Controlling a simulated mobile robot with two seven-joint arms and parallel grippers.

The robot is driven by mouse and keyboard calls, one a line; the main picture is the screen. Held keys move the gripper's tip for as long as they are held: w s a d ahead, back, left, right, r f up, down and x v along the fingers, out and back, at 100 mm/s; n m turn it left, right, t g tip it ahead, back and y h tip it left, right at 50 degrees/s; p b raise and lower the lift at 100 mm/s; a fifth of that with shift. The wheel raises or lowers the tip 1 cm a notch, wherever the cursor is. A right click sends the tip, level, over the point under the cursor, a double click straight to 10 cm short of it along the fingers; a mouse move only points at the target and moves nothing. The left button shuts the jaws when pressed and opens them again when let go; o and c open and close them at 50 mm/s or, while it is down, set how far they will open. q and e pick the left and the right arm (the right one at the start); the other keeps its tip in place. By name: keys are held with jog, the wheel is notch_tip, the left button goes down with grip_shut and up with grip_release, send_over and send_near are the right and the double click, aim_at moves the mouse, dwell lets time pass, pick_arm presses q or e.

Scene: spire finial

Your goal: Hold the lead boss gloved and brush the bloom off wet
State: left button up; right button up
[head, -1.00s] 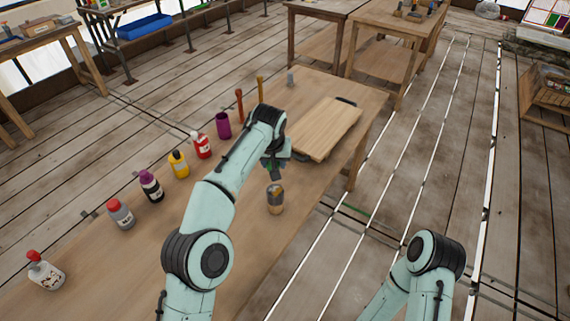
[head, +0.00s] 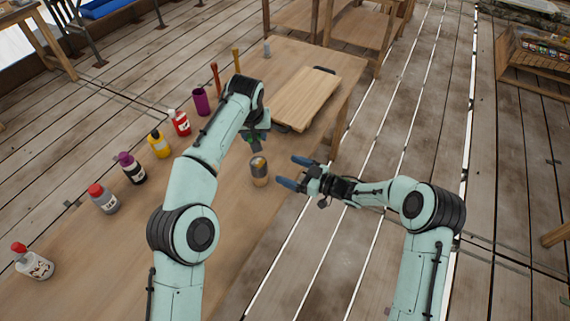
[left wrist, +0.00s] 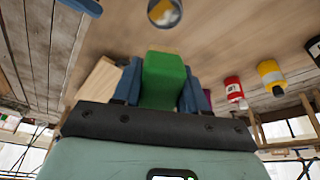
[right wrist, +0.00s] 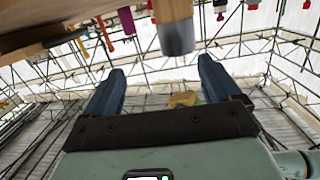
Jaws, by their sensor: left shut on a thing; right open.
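A short cylinder (head: 259,172), tan below with a grey and yellow top, stands upright on the wooden table; I cannot tell if it is the lead boss. It also shows at the top of the left wrist view (left wrist: 165,12) and in the right wrist view (right wrist: 177,34). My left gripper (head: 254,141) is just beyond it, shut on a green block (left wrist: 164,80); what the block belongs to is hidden. My right gripper (head: 287,172) is open and empty, its blue fingers pointing at the cylinder from the right, a little apart from it.
A wooden board (head: 305,98) lies at the table's far right. Two upright sticks stand beyond.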

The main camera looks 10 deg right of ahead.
notch_tip(320, 180, up, 3)
jog(key=a+n+g+y, duration=0.1)
jog(key=a+n+y, duration=0.1)
send_near(267, 174)
jog(key=x, duration=0.4)
jog(key=shift+w+a+f, duration=0.15)
jog(key=shift+w+f, duration=0.05)
jog(key=shift+w, duration=0.05)
jog(key=x, duration=0.6)
jog(key=shift+w+a+r, duration=0.1)
jog(key=shift+w+a, duration=0.05)
jog(key=shift+a, duration=0.2)
jog(key=c, duration=1.2)
jog(key=shift+c, duration=0.2)
